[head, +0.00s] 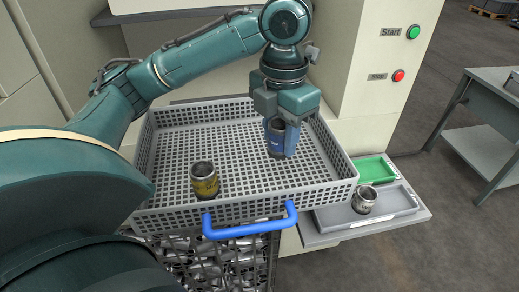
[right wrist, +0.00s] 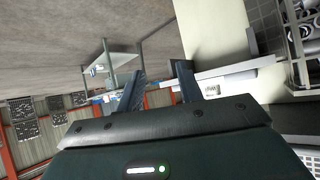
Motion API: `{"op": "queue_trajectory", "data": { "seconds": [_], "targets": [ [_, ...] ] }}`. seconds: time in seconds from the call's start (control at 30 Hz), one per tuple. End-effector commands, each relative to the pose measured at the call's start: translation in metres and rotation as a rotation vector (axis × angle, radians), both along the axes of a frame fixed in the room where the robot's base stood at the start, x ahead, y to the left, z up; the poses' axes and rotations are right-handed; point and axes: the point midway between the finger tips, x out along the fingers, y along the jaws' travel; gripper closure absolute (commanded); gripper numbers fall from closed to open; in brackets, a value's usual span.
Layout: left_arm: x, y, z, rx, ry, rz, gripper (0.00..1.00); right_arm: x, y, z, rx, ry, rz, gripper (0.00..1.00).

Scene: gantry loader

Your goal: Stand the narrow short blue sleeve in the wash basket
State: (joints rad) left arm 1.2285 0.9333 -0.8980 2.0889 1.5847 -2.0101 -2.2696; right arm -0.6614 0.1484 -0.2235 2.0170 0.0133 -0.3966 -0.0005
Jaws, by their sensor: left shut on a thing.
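The blue sleeve (head: 275,138) is upright, low over the right part of the wash basket (head: 170,215), a grey mesh tray. My left gripper (head: 283,143) points down and is shut on the sleeve; its fingers hide part of it. I cannot tell whether the sleeve's bottom touches the basket floor. A sleeve with a yellow band (head: 204,180) stands upright in the basket's front left. My right gripper (right wrist: 160,90) shows in the right wrist view with its two fingers apart and nothing between them.
A blue handle (head: 250,230) sticks out at the basket's front. A side shelf holds a grey tray (head: 395,205) with one sleeve (head: 364,199) and a green tray (head: 372,171). Start (head: 413,32) and red (head: 398,76) buttons are on the machine. The basket's middle floor is clear.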

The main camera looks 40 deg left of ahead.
Motion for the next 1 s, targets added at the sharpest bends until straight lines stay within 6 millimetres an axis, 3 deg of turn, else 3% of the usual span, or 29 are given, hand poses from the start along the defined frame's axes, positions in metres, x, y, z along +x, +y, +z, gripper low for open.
{"op": "queue_trajectory", "data": {
  "seconds": [0.1, 0.37, 0.57, 0.93, 0.97, 1.0],
  "targets": [
    [-0.001, 0.000, -0.025, 0.001, 0.003, 0.001, 0.92, -0.002, 0.000, -0.002, -0.002, -0.003, 0.009, 0.64],
    [0.000, 0.000, -0.047, 0.000, 0.001, 0.000, 0.92, -0.002, 0.003, 0.002, 0.003, -0.012, 0.017, 0.64],
    [-0.001, 0.000, -0.075, 0.000, 0.002, 0.001, 0.92, -0.002, 0.004, 0.001, 0.006, -0.013, 0.018, 0.64],
    [0.000, 0.000, -0.080, 0.001, -0.001, 0.000, 0.92, 0.003, 0.005, 0.004, 0.009, -0.023, 0.015, 0.64],
    [0.000, 0.000, -0.080, 0.001, 0.000, 0.000, 0.61, 0.003, 0.005, 0.005, 0.009, -0.023, 0.015, 0.64],
    [0.000, 0.000, -0.080, 0.001, -0.001, 0.000, 0.58, 0.004, 0.005, 0.005, 0.009, -0.024, 0.014, 0.64]
  ]
}}
